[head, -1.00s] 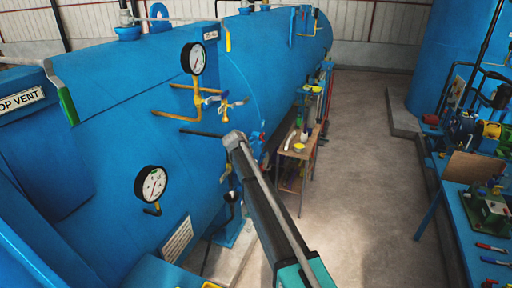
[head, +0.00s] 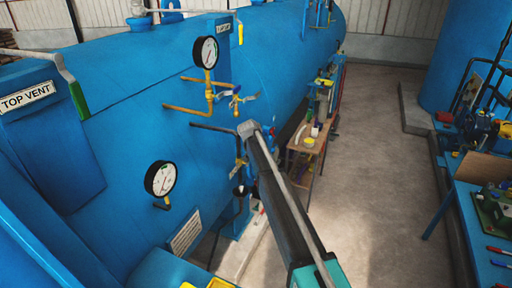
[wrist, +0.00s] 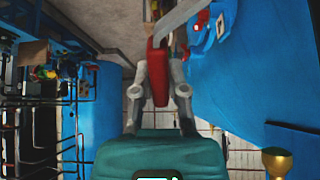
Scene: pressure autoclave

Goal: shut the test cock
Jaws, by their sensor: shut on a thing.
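In the wrist view my gripper (wrist: 158,92) is shut on a red grip (wrist: 158,72) at the end of a grey lever (wrist: 182,20). The lever slants up and right out of the picture. I cannot tell from the frames whether this lever belongs to the test cock. In the head view my fingers are not visible, and my arm hides part of the vessel's side. A small brass cock with a pale lever (head: 246,99) sits on the pipe below the upper gauge (head: 206,52), clear of my arm.
The blue vessel (head: 110,130) fills the left, with a lower gauge (head: 160,178) and a green-handled top vent lever (head: 77,100). A small wooden table (head: 305,146) stands beyond my arm. A blue bench (head: 468,210) is at the right. The floor (head: 375,170) between is clear.

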